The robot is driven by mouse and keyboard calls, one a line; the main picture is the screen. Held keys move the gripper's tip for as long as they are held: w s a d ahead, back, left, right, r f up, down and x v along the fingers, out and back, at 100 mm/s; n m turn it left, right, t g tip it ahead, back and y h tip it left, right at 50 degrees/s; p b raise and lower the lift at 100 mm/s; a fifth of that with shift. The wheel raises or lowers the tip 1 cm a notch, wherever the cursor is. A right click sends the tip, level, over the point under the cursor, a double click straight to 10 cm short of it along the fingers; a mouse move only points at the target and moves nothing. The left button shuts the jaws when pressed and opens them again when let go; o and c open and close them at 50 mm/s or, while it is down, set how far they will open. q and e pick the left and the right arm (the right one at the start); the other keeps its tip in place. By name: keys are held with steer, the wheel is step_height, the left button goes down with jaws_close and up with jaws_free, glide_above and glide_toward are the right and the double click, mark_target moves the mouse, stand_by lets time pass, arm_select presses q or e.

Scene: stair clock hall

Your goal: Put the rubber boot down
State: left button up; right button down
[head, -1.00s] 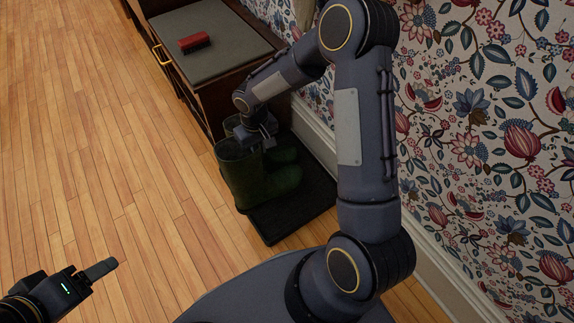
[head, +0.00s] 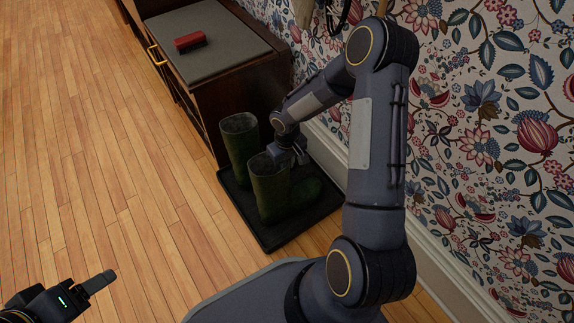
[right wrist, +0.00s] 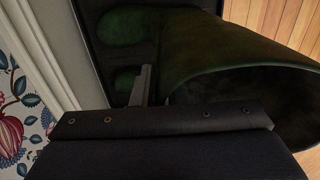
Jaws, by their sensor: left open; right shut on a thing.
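Two dark green rubber boots are at the black tray. The near boot (head: 268,188) is upright, its toe pointing right, its sole on or just above the tray (head: 262,239); I cannot tell which. My right gripper (head: 291,155) is shut on its upper shaft. In the right wrist view the boot's shaft (right wrist: 225,50) and dark opening fill the right side, beside one grey finger. The other boot (head: 238,140) stands upright behind it, to the left, its foot mostly hidden. My left gripper (head: 100,282) is open and empty at the lower left, above the floor.
A dark cabinet (head: 238,97) with a grey top stands behind the tray, a red brush (head: 190,41) on it. The flowered wall (head: 480,130) and white baseboard run along the right. The wooden floor at left is clear.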

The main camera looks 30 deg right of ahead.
steer(key=shift+f, duration=0.2)
steer(key=c, duration=1.9)
jaws_free()
steer(key=shift+f, duration=0.1)
steer(key=o, duration=0.5)
steer(key=shift+c, duration=0.2)
